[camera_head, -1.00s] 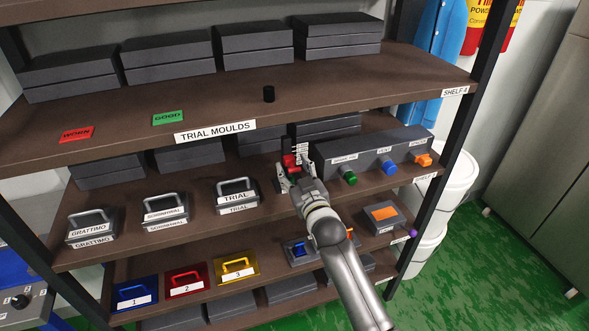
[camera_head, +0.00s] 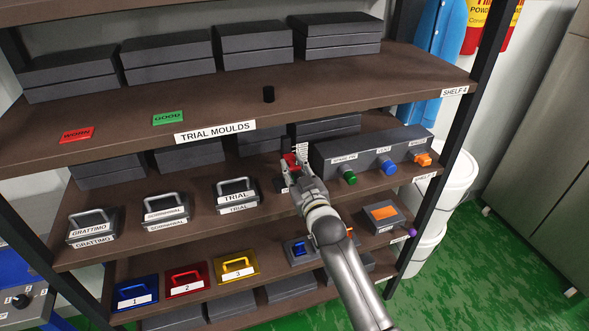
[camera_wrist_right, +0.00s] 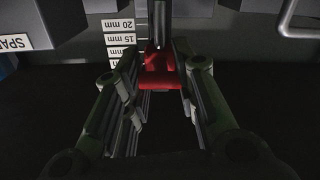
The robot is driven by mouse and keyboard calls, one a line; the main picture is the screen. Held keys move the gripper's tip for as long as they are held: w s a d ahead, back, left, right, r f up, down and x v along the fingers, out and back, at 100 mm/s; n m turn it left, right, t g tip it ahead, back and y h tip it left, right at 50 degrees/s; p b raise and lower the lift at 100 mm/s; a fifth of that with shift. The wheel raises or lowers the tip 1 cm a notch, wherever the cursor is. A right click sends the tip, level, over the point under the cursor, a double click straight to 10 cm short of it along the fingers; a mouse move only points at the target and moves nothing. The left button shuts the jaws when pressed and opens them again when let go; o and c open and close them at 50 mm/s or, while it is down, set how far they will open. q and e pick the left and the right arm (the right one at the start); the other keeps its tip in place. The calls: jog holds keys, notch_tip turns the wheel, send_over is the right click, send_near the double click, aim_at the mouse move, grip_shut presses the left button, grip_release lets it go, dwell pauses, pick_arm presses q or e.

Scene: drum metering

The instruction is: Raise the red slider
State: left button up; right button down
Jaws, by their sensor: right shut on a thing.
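The red slider (camera_head: 289,161) is at the middle shelf, left of the grey control box, mostly hidden behind my right gripper (camera_head: 295,172). In the right wrist view the red slider (camera_wrist_right: 160,75) sits between the fingers of my right gripper (camera_wrist_right: 158,88), which are shut on it. A metal rod stands at the slider. A white scale (camera_wrist_right: 121,40) with marks such as 15 mm and 20 mm is beside it. It also shows in the head view (camera_head: 302,151). My left gripper is not in view.
A grey box (camera_head: 365,157) with green, blue and orange knobs stands close on the right. A mould with a handle labelled TRIAL (camera_head: 236,195) stands on the left. The shelf above (camera_head: 330,98) overhangs the slider.

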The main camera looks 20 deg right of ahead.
aim_at(295, 162)
notch_tip(295, 162, up, 3)
jog(key=shift+r+p, duration=0.15)
jog(key=shift+p, duration=0.95)
jog(key=c, duration=1.1)
grip_release()
jog(key=shift+a, duration=0.1)
jog(key=shift+s, duration=0.15)
jog(key=shift+s, duration=0.35)
jog(key=s, duration=1.1)
jog(key=shift+d, duration=0.25)
